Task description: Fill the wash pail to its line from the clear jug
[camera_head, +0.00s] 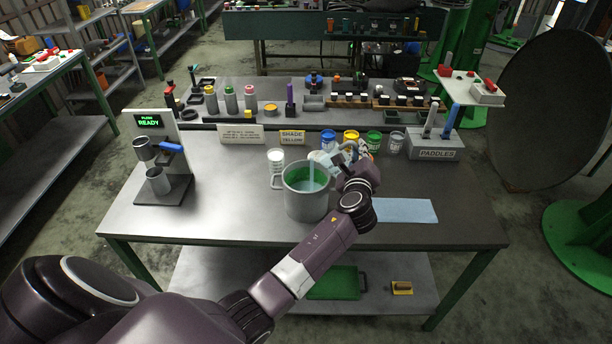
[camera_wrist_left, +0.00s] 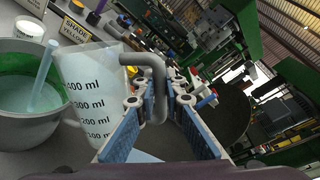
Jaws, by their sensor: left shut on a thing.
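The grey wash pail (camera_head: 306,206) stands on the table, green inside, with pale liquid in it. It also shows at the left of the left wrist view (camera_wrist_left: 22,128), where a green band circles the wall above the liquid. The clear jug (camera_wrist_left: 88,90), marked in ml, is tilted over the pail, and a pale blue stream runs from it into the pail. My left gripper (camera_wrist_left: 158,103) is shut on the jug's grey handle (camera_wrist_left: 157,72). In the head view, my left gripper (camera_head: 349,165) is beside the pail's right rim. My right gripper is not in view.
A clear cup (camera_head: 276,164) stands just behind the pail's left side. Several coloured paint cans (camera_head: 374,142) stand behind the gripper, with the paddle holder (camera_head: 436,144) to their right. A blue cloth (camera_head: 405,211) lies to the right. A dispenser stand (camera_head: 163,190) is at left.

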